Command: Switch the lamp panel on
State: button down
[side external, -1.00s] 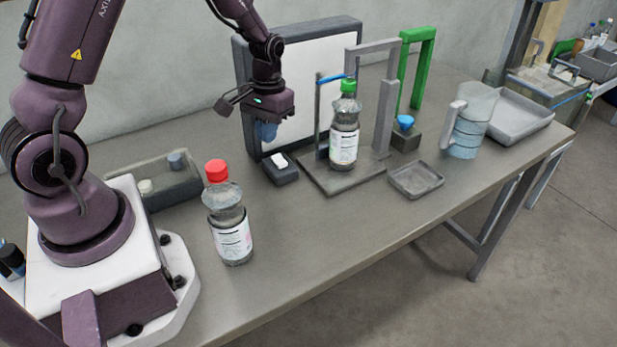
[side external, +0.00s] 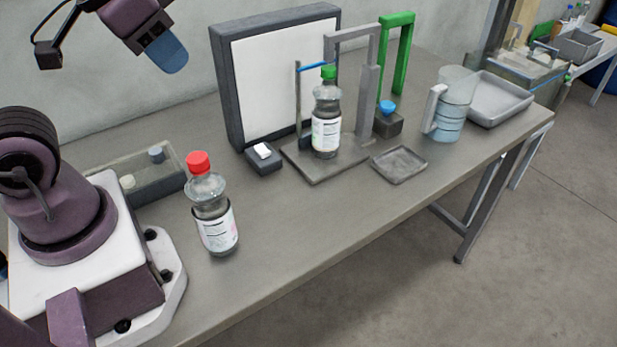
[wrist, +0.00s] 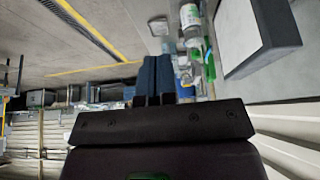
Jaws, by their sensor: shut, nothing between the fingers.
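The lamp panel (side external: 283,85) is a white sheet in a thick dark frame, standing upright at the back of the bench. I cannot tell from its face whether it is lit. A small dark switch box (side external: 265,168) with a white rocker (side external: 263,150) sits on the bench in front of the panel's lower edge. My gripper (side external: 170,62) is high up and to the left of the panel, well clear of the switch. Its blue fingers are together and empty. They also show shut in the wrist view (wrist: 153,80), where part of the panel (wrist: 240,35) is at upper right.
A red-capped bottle (side external: 213,215) stands at the front left. A green-capped bottle (side external: 326,125) stands on a grey frame's base, right of the switch. A clear bin (side external: 150,180), shallow tray (side external: 400,164), jug (side external: 455,105) and green arch (side external: 400,55) are around. The front middle bench is clear.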

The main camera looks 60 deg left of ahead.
jog(key=shift+d+r, duration=0.1)
jog(key=shift+r, duration=0.1)
jog(key=w+a+f+n+g, duration=0.2)
jog(key=w+a+n, duration=0.6)
jog(key=n, duration=1)
jog(key=w+a+f+n+g, duration=0.3)
jog(key=w+a+n, duration=0.4)
jog(key=n, duration=1)
jog(key=shift+w+a+f+n, duration=0.4)
jog(key=shift+w+f, duration=0.4)
jog(key=shift+w, duration=0.75)
